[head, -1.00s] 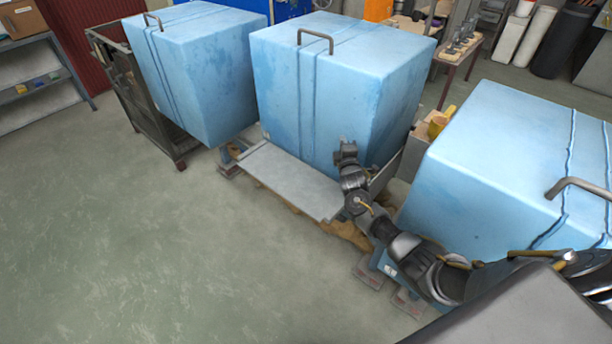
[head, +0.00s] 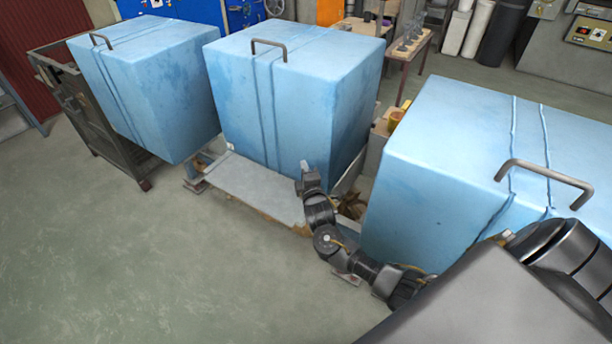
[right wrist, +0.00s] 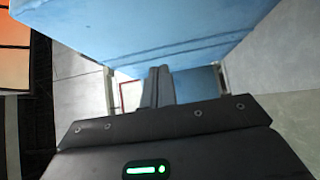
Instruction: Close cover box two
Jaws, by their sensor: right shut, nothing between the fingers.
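Three big pale blue box covers with metal handles stand in a row in the head view: a left one (head: 150,85), a middle one (head: 285,100) and a right one (head: 470,165). No label shows which is number two. My right gripper (head: 304,168) is shut and empty, by the lower right front edge of the middle cover. I cannot tell whether it touches. In the right wrist view the shut fingers (right wrist: 158,72) point toward the lower edge of a blue cover (right wrist: 150,30). My left gripper is not in view.
A flat grey plate (head: 250,187) lies low in front of the middle cover. A dark metal cage cart (head: 95,125) stands by the left cover. A gap separates the middle and right covers. The grey floor (head: 110,260) at front left is clear.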

